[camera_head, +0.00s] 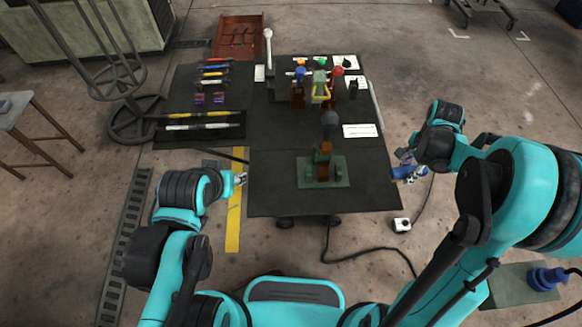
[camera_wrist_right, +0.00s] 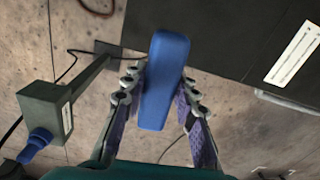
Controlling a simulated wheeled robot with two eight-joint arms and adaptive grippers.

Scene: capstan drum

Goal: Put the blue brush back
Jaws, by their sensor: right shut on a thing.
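The blue brush (camera_head: 402,173) is held at the right edge of the dark table (camera_head: 275,195) in the head view. In the right wrist view its smooth blue body (camera_wrist_right: 163,80) lies between the fingers of my right gripper (camera_wrist_right: 160,100). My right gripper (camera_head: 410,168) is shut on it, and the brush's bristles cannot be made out. My left gripper (camera_head: 240,179) is beside the table's left edge, away from the brush. It is too small to tell whether its fingers are open.
A green block fixture (camera_head: 338,172) stands on the near table. Several coloured-top tools (camera_head: 320,88) stand behind it. A tool rack (camera_head: 208,123) is at left. A blue piece (camera_head: 547,278) sits on a plate at lower right. A cable crosses the floor.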

